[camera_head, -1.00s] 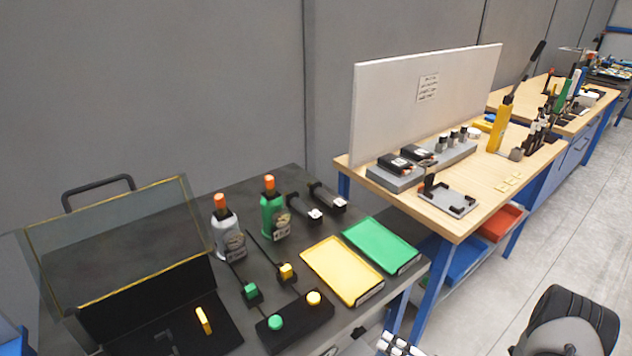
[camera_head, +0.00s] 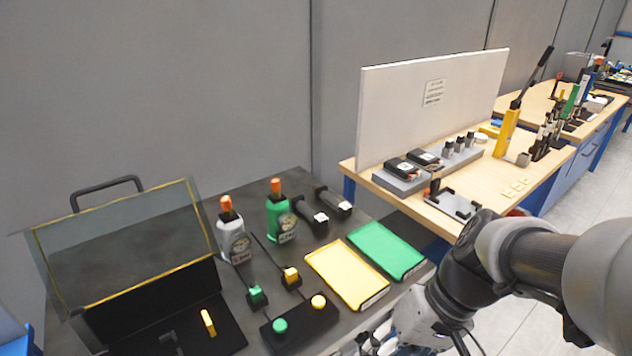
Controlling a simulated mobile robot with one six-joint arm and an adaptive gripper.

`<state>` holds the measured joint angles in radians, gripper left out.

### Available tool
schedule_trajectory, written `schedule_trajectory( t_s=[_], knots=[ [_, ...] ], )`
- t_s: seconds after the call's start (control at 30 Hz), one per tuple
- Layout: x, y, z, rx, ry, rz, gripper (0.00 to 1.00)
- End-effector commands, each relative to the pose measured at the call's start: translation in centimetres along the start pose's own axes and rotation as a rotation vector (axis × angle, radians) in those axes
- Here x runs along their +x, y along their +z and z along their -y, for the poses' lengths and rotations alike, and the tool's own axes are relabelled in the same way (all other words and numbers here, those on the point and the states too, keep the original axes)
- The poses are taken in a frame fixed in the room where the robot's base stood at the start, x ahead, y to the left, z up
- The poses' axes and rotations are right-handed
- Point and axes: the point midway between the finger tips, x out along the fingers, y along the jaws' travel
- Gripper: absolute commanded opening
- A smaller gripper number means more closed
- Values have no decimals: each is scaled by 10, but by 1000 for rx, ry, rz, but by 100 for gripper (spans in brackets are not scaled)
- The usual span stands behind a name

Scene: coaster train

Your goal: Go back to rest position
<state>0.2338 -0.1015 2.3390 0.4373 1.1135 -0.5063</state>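My arm reaches in from the right edge and bends down beside the front right corner of the dark table (camera_head: 240,290). My gripper (camera_head: 375,340) shows only in part at the bottom edge, below the yellow tray. Its fingertips are cut off or hidden, so I cannot tell whether it is open or shut, or whether it holds anything.
The dark table bears a yellow tray (camera_head: 345,276), a green tray (camera_head: 385,250), a silver bottle (camera_head: 232,238), a green bottle (camera_head: 280,222), a button box (camera_head: 300,325) and an open clear-lidded case (camera_head: 130,250). A wooden workbench (camera_head: 485,195) with a white panel (camera_head: 430,105) stands behind my arm.

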Motion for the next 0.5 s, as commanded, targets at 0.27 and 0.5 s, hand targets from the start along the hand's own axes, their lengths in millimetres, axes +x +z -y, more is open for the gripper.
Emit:
schedule_trajectory(
  t_s=[0.27, 0.5],
  knots=[
    [-43, 39, -1, -45, 307, -257, 38],
    [-65, 51, -6, -51, 411, -433, 38]
  ],
)
